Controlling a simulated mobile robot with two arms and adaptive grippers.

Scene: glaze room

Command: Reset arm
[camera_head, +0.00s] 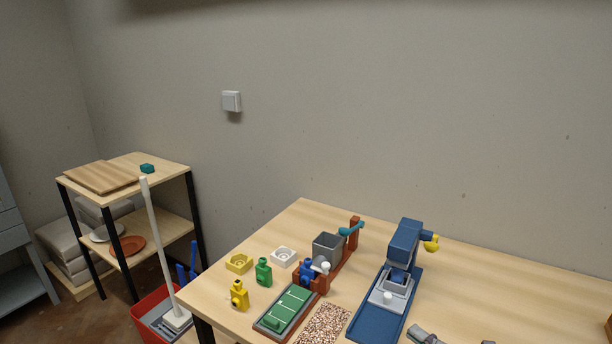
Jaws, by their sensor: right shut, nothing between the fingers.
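My right gripper (420,334) shows only in part at the bottom edge, to the right of the middle. Its grey fingers are shut with nothing between them, and the rest of the arm is cut off by the frame. It appears over the front of the wooden table (500,294), right of the blue press-like device (401,258) on its blue base. I see no contact with that device. My left gripper is not in view.
A green board (286,309), speckled mat (323,325), grey box (327,247), yellow figure (239,295), green figure (263,272) and white block (283,257) crowd the table's left half. A shelf (172,172) and red bin (149,302) stand left. The table's right is mostly clear.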

